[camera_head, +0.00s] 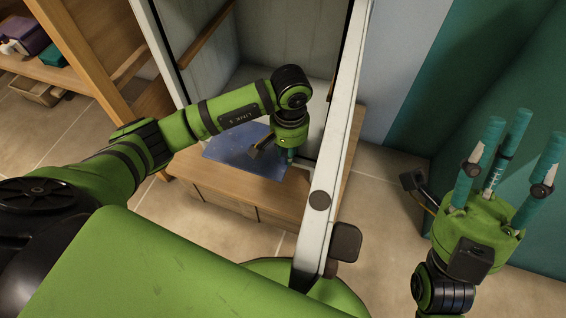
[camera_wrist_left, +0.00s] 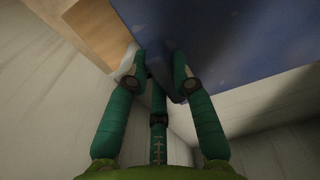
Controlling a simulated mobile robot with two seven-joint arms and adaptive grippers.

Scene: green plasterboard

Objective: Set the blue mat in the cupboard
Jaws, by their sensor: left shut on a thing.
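The blue mat (camera_head: 232,160) is a flat, dark blue speckled sheet inside the white-walled cupboard (camera_head: 285,45), low down over its wooden base. My left gripper (camera_head: 290,156) reaches into the cupboard and is shut on the mat's edge. In the left wrist view the mat (camera_wrist_left: 225,35) fills the top, with the fingers (camera_wrist_left: 160,65) at its edge. I cannot tell whether the mat touches the wood beneath it. My right gripper (camera_head: 522,135) is outside at the right, fingers up, spread and empty.
A white upright post (camera_head: 335,135) of the cupboard stands close to the right of my left gripper. A wooden ledge with drawer fronts (camera_head: 230,202) lies below the mat. Wooden shelves (camera_head: 62,72) stand at the far left. Tiled floor (camera_head: 380,215) is clear between the cupboard and my right gripper.

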